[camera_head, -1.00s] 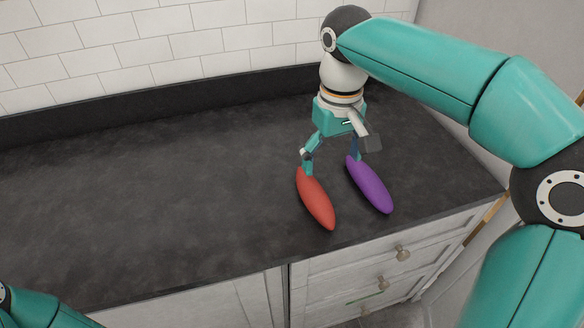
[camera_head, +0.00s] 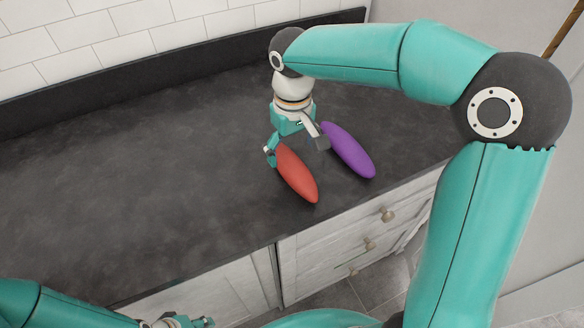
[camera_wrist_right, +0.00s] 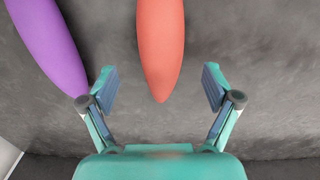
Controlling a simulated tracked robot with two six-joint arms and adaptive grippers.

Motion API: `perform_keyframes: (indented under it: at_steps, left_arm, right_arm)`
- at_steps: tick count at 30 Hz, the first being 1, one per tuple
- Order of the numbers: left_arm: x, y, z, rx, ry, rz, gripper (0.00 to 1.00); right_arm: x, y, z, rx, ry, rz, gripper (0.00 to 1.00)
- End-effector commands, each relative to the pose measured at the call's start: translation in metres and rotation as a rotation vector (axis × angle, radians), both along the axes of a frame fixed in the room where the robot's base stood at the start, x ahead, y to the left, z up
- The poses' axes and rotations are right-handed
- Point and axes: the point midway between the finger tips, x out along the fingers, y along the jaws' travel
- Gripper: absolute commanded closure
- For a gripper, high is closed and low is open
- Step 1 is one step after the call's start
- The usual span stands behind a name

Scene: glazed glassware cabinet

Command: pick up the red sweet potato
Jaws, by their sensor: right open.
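The red sweet potato (camera_head: 297,174) lies on the dark worktop near its front edge. My right gripper (camera_head: 290,149) is over its far end. In the right wrist view the gripper (camera_wrist_right: 160,86) is open, with the pointed end of the red sweet potato (camera_wrist_right: 161,45) between its fingers and not gripped. A purple sweet potato (camera_head: 347,150) lies just right of the red one; it shows at the upper left of the wrist view (camera_wrist_right: 48,45). My left gripper (camera_head: 182,322) shows only partly at the bottom edge; its fingers are unclear.
The worktop (camera_head: 150,170) is clear to the left. A dark upstand and white tiled wall (camera_head: 130,45) run along the back. White drawers with knobs (camera_head: 345,235) are below the front edge. The purple sweet potato is close to my right gripper's finger.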

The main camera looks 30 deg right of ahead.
Motion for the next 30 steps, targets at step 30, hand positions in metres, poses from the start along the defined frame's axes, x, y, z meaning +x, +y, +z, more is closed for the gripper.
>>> perform_keyframes:
  at_steps: [30]
  left_arm:
    - [0.000, 0.000, 0.006, 0.000, 0.000, 0.000, 0.60]
  right_arm:
    - [-0.001, 0.002, -0.057, 0.001, 0.000, 0.001, 0.44]
